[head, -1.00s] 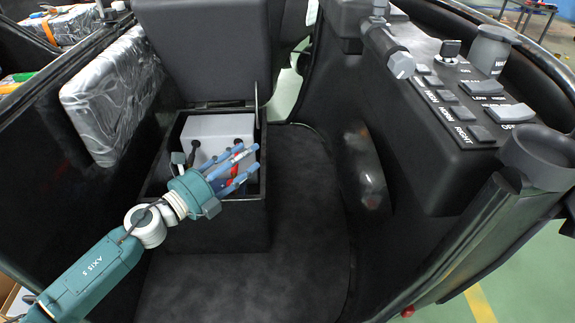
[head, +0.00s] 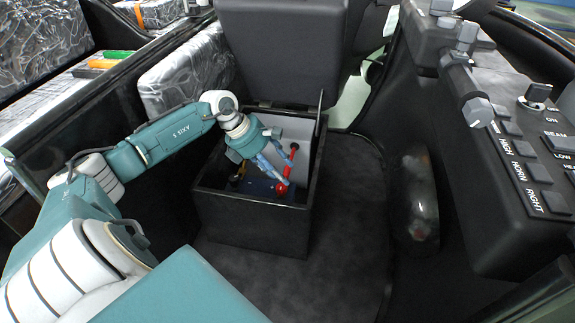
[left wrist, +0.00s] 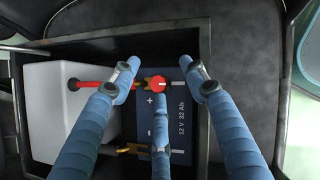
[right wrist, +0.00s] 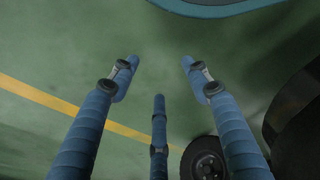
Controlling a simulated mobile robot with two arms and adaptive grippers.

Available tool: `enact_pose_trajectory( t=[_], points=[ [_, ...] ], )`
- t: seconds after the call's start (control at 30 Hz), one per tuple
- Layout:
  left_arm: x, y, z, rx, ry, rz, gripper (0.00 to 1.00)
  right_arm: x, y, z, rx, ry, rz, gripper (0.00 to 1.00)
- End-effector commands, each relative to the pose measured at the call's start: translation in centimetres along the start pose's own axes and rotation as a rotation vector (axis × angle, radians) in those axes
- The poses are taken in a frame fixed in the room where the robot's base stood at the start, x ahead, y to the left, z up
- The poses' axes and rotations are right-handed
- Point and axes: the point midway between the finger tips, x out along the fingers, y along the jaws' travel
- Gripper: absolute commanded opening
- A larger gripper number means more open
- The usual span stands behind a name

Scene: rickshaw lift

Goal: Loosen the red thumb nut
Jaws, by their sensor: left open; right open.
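The red thumb nut (left wrist: 160,83) is a round red knob with a pale mark, on the plus side of the blue 12 V battery (left wrist: 178,118). In the head view the red nut (head: 281,188) shows low in the open box, by the fingertips. My left gripper (head: 275,172) reaches down into the box from the left. In the left wrist view its blue fingers (left wrist: 160,85) are open around the nut, apart from it, with the third finger below it. My right gripper (left wrist: 160,85) is not in the head view; the right wrist view shows its fingers (right wrist: 160,85) open and empty above the green floor.
The black box (head: 250,222) has its seat lid (head: 270,50) raised behind it. A red lever or cable (left wrist: 92,85) and a white block (left wrist: 60,110) lie beside the battery. The control panel (head: 530,150) stands at the right. A wheel (right wrist: 205,160) is near my right gripper.

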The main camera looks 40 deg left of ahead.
Motion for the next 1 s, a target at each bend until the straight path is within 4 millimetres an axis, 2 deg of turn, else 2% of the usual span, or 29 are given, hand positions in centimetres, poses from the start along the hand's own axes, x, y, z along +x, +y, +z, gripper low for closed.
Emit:
enact_pose_trajectory(
  t=[0.03, 0.17, 0.37, 0.47, 0.7, 1.0],
  points=[
    [-1.1, 1.1, -1.2, 0.008, 0.049, 0.018, 0.45, 0.2, 0.0, 0.3, 0.0, -0.004, -0.001, 0.47],
    [-2.7, 2.5, -3.4, 0.021, 0.134, 0.038, 0.45, 0.6, -0.1, 0.6, -0.001, -0.004, -0.001, 0.47],
    [-1.8, 2.8, -4.0, 0.023, 0.148, 0.04, 0.45, -0.3, 0.0, -0.7, 0.001, 0.008, 0.0, 0.47],
    [-0.7, 2.8, -4.1, 0.023, 0.145, 0.039, 0.45, -1.6, 0.1, -1.9, 0.003, 0.018, 0.001, 0.47],
    [1.9, 2.9, -4.5, 0.022, 0.144, 0.04, 0.45, -6.0, 0.3, -4.6, 0.008, 0.045, 0.005, 0.47],
    [4.9, 3.0, -4.9, 0.022, 0.144, 0.039, 0.45, -12.4, 0.7, -6.6, 0.014, 0.08, 0.011, 0.47]
  ],
)
